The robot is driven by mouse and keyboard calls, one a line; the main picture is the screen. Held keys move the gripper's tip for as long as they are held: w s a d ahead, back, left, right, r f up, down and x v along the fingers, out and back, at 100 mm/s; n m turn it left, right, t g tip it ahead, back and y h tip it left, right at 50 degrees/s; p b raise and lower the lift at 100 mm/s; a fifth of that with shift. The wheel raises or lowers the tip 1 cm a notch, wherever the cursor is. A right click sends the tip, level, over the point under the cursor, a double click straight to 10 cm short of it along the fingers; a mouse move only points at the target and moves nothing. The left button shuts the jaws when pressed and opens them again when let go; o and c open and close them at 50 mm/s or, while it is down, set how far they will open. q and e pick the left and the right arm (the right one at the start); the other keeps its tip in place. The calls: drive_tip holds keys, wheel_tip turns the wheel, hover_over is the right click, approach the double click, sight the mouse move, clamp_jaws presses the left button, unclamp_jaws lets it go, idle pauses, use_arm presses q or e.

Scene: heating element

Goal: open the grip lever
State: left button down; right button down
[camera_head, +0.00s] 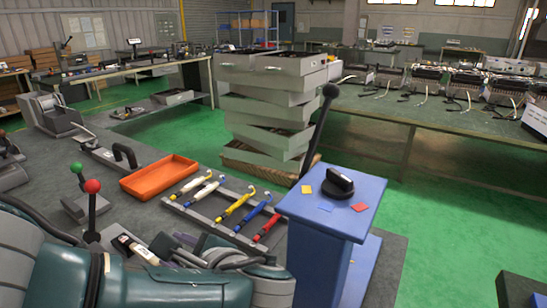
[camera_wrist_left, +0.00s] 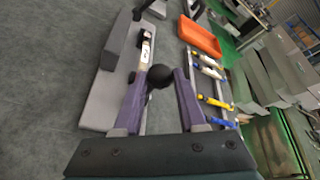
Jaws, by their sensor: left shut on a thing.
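My left gripper (camera_wrist_left: 160,74) has its two purple fingers on either side of a black ball knob (camera_wrist_left: 160,77) in the left wrist view, shut on it. I take the knob to be the end of the grip lever; its stem is hidden behind the gripper. A grey base plate (camera_wrist_left: 103,101) lies beside it, with a part bearing a white label (camera_wrist_left: 145,49). My right gripper is in neither view.
Near the arm stand a red-knobbed lever (camera_head: 92,187) and a green-knobbed lever (camera_head: 76,168). An orange tray (camera_head: 160,177) and a rack of coloured-handled tools (camera_head: 232,207) lie beyond. A blue pedestal (camera_head: 328,230) and tall black-knobbed lever (camera_head: 320,128) are to the right.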

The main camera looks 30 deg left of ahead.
use_arm(q)
drive_tip(key=shift+c, duration=2.4)
unclamp_jaws()
drive_tip(key=p+v, duration=0.1)
drive_tip(key=v, duration=0.9)
drive_tip(key=shift+f, duration=0.1)
